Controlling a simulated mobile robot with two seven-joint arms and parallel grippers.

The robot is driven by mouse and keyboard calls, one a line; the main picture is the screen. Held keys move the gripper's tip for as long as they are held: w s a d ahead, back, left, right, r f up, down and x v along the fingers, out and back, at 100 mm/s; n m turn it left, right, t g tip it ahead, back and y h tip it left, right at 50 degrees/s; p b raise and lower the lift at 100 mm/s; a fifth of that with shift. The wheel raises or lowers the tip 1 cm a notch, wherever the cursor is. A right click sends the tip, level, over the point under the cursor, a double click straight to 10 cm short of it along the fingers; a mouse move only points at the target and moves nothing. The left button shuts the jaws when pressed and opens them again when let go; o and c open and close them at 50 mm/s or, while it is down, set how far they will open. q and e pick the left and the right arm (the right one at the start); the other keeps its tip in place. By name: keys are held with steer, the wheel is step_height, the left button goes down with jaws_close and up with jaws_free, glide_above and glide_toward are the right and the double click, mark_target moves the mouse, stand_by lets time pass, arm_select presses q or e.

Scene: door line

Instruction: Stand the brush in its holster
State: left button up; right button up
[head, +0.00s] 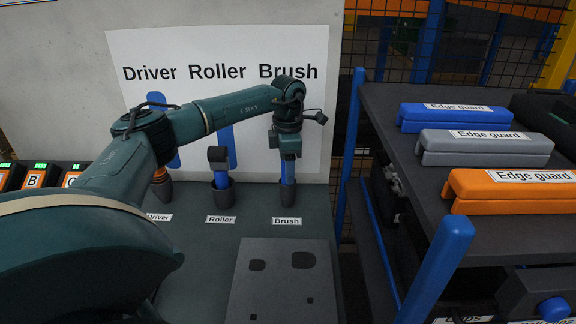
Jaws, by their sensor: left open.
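The brush (288,173) shows as a short blue length, upright in the dark holster (288,196) behind the "Brush" label (286,221). Its upper part is hidden by my left gripper. My left gripper (288,156) points down directly above the holster, around or just in front of the top of the brush, and is open. Its fingertips are small and dark, so I cannot tell whether they touch the brush. My right gripper is not in view.
The roller (218,157) stands in its holster to the left; the driver (161,176) stands further left, partly behind my arm. A white signboard (320,60) rises behind. A shelf rack with edge guards (485,148) and blue posts (350,140) stands right. A grey plate (285,290) lies in front.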

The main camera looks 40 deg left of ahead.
arm_select(q)
steer(key=shift+r, duration=0.35)
step_height(320, 180, up, 13)
steer(key=shift+f, duration=0.2)
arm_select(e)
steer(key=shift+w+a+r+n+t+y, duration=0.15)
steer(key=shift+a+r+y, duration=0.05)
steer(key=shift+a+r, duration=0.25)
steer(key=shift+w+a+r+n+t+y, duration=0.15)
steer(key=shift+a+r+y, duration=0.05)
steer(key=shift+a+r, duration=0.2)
